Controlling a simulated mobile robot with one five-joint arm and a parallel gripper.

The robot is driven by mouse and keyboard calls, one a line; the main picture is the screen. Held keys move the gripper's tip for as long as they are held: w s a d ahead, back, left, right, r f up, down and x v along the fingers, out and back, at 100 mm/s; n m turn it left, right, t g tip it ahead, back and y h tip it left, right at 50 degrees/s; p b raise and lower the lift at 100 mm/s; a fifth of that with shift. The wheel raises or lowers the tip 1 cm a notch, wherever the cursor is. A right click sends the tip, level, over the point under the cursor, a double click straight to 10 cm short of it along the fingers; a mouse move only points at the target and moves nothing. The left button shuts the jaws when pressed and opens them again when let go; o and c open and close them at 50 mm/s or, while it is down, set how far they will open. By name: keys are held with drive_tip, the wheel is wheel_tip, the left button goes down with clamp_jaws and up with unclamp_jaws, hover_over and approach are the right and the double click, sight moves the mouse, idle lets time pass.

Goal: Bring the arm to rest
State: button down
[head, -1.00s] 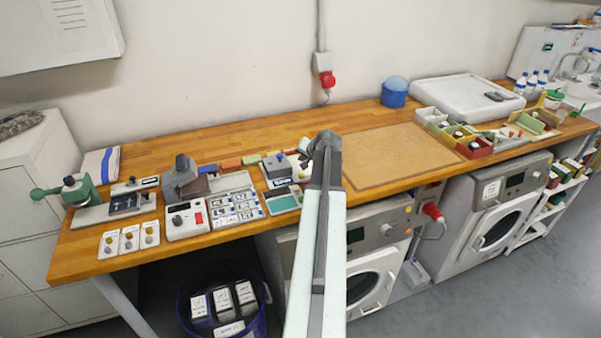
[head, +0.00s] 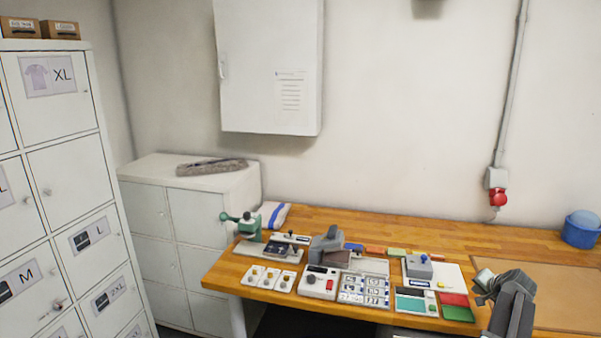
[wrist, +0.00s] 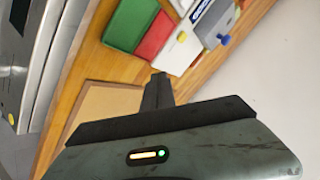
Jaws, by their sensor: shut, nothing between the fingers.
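My gripper (head: 484,292) is at the lower right of the head view, in front of the bench's right part, with the end of my arm below it. In the wrist view its dark fingers (wrist: 157,92) are together with nothing between them. Beyond them the wrist view shows the wooden worktop (wrist: 72,100), a green tray (wrist: 130,24), a red tray (wrist: 154,38) and a brown board (wrist: 105,105). The gripper appears apart from all of these.
The wooden bench (head: 340,222) carries a green press (head: 247,225), a grey device (head: 327,245) and several small trays. A blue tub (head: 581,229) stands at the right. White lockers (head: 75,175) stand at the left. A wall cabinet (head: 268,65) hangs above.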

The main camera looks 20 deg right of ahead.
drive_tip(key=w+a+n+y, duration=0.2)
drive_tip(key=w+a+n, duration=0.1)
drive_tip(key=w+a, duration=0.95)
drive_tip(key=w+a+n+y, duration=0.25)
drive_tip(key=w+a, duration=0.75)
drive_tip(key=a, duration=0.6)
drive_tip(key=w+a+n, duration=0.1)
drive_tip(key=a, duration=0.4)
drive_tip(key=a+f+n, duration=0.1)
drive_tip(key=a, duration=0.4)
drive_tip(key=w+a+f+n+y, duration=0.1)
drive_tip(key=a, duration=0.4)
drive_tip(key=shift+w, duration=0.3)
drive_tip(key=s+a+f+n+g, duration=0.1)
drive_tip(key=s+a+n, duration=0.1)
drive_tip(key=a, duration=0.6)
drive_tip(key=s+a+f+n+g+y, duration=0.1)
drive_tip(key=s+a+n+g, duration=0.15)
drive_tip(key=a, duration=0.55)
drive_tip(key=s+a+f+n+g, duration=0.1)
drive_tip(key=s+a+f, duration=0.15)
drive_tip(key=a, duration=0.65)
drive_tip(key=s+n+g+h, duration=0.1)
drive_tip(key=s+g+h, duration=0.1)
drive_tip(key=s, duration=0.9)
drive_tip(key=shift+d+f+g, duration=0.35)
drive_tip(key=shift+g, duration=0.4)
